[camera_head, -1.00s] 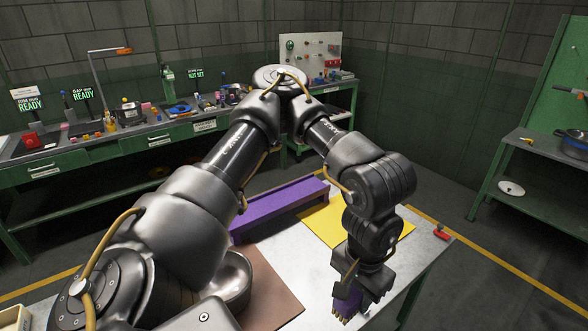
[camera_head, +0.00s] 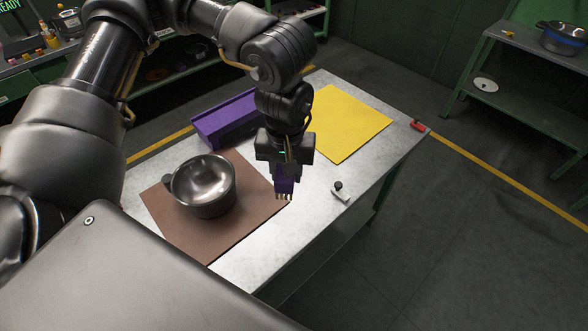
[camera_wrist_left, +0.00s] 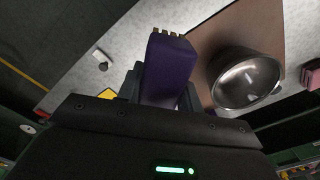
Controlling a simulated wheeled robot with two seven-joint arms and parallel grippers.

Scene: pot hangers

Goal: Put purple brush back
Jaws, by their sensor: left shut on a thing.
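The purple brush (camera_head: 284,186) is held bristles-down in my left gripper (camera_head: 285,174), which is shut on it. The brush hangs over the table near the right edge of the brown mat. In the left wrist view the brush (camera_wrist_left: 167,70) sticks out from between the fingers, with pale bristle tufts at its end. A purple tray-like holder (camera_head: 228,118) sits at the table's far left side, behind the mat. Whether the bristles touch the table cannot be told. My right gripper is not in view.
A metal pot (camera_head: 203,184) stands on the brown mat (camera_head: 232,233), left of the brush. A yellow sheet (camera_head: 345,124) lies at the far side. A small white item with a dark knob (camera_head: 340,191) and a red item (camera_head: 417,125) lie on the metal table (camera_head: 309,211).

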